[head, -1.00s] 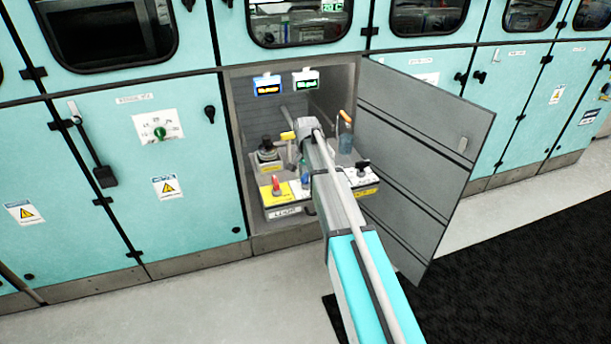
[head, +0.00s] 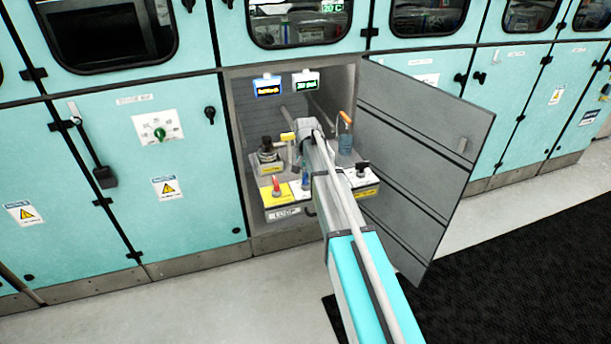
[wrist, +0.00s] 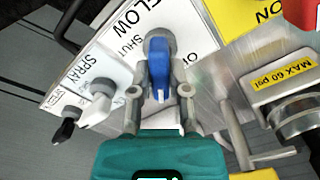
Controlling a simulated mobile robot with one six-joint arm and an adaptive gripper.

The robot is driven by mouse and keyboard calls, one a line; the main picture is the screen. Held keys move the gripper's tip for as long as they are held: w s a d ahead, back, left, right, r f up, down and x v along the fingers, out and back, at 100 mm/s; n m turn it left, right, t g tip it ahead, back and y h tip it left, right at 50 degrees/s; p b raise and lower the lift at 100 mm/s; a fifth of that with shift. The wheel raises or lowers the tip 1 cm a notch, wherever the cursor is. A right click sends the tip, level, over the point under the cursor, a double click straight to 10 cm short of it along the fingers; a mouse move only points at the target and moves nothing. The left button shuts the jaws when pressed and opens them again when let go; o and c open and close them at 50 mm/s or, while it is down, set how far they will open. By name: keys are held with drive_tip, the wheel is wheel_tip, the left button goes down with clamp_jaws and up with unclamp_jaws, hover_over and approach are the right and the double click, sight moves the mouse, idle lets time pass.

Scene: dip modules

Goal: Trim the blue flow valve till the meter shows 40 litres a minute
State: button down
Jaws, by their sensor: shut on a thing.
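In the wrist view the blue flow valve handle (wrist: 158,68) stands on a white plate (wrist: 120,42) marked FLOW and SHUT. My gripper (wrist: 160,93) has one finger on each side of the handle and is shut on it. In the head view the valve shows as a small blue piece (head: 305,179) beside my arm, which hides my fingertips.
A red handle (head: 277,186) on a yellow plate stands left of the valve. A black knob (head: 362,167) and an orange-handled part (head: 346,118) stand to its right. The SPRAY plate (wrist: 85,77) adjoins it. The open cabinet door (head: 420,160) stands close to the right of my arm.

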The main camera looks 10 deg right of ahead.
drive_tip(key=shift+n, duration=1.7)
drive_tip(key=c, duration=0.6)
unclamp_jaws()
drive_tip(key=shift+m, duration=0.3)
